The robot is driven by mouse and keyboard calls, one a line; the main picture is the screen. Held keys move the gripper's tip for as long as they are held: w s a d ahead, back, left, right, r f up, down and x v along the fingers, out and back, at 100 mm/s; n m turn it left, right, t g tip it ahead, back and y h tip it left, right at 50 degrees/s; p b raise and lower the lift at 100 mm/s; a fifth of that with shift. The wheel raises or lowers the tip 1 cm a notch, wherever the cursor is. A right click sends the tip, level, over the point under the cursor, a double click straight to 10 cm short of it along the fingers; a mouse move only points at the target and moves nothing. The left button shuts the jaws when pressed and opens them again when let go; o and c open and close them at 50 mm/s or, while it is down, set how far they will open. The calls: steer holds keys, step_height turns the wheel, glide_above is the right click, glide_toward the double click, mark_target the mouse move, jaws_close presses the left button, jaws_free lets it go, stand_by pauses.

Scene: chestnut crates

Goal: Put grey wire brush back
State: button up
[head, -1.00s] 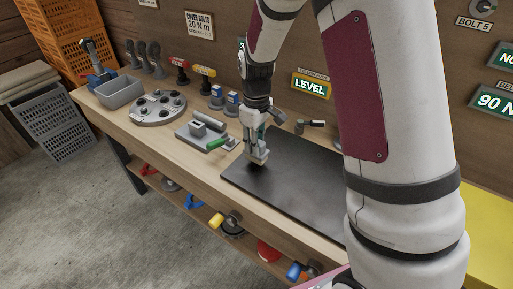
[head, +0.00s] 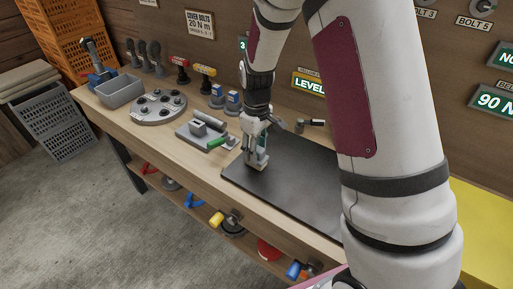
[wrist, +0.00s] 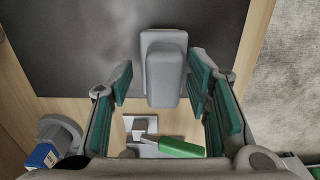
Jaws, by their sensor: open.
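The grey wire brush, a grey block with a raised narrower top, shows in the wrist view (wrist: 163,68). It lies at the edge of the dark mat (wrist: 75,45), between the green-padded fingers of my gripper (wrist: 164,95). The fingers are open, with gaps on both sides of the block. In the head view my gripper (head: 257,152) is low over the left end of the mat (head: 290,190). The brush is largely hidden there by the fingers, and its bristles cannot be made out.
A grey holder (head: 193,137) and a green-handled tool (head: 217,142) lie left of the mat. Beyond are blue-topped grey pieces (head: 232,97), a round grey tray (head: 158,108) and a grey bin (head: 120,91). The mat right of my gripper looks clear.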

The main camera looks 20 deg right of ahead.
step_height(320, 180, up, 12)
steer(key=s+r+m+t, duration=0.2)
steer(key=s+r+m, duration=0.1)
steer(key=s+r, duration=0.85)
steer(key=s+m+t, duration=0.2)
steer(key=s+m, duration=0.2)
steer(key=s, duration=1)
steer(key=shift+d+r+t+b, duration=0.15)
steer(key=shift+r+t+b, duration=0.25)
